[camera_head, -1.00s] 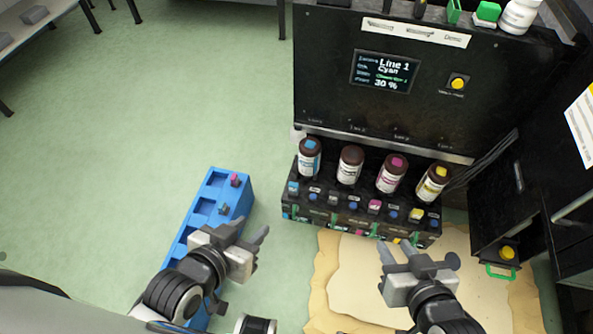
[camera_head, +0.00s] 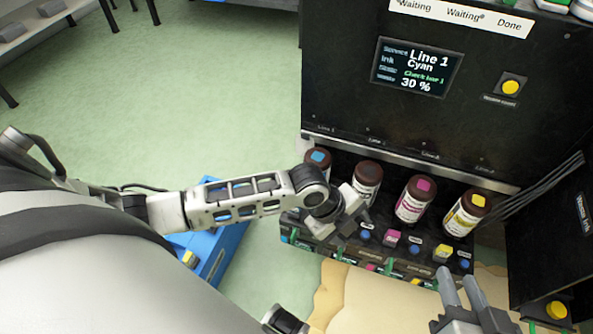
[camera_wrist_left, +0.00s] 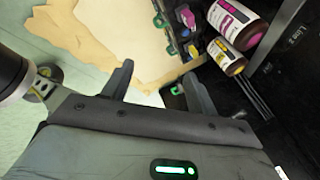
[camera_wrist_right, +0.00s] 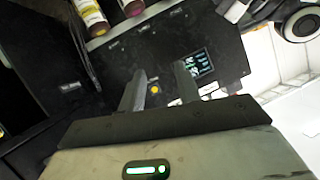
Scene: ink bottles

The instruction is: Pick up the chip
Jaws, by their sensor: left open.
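Small coloured chips sit on the black ledge in front of the bottles; I cannot tell which one is meant. A magenta chip (camera_head: 390,237) and a yellow chip (camera_head: 442,252) show in the head view. They also show near the top of the left wrist view, as a magenta chip (camera_wrist_left: 186,16) and a yellow chip (camera_wrist_left: 193,50). The ledge's left part is hidden behind my left gripper (camera_head: 350,222), which is open above it, left of the magenta chip. Its jaws (camera_wrist_left: 160,85) look empty. My right gripper (camera_head: 464,287) is open and empty, in front of the ledge's right end.
A blue tray (camera_head: 228,240) is partly covered by my left arm.

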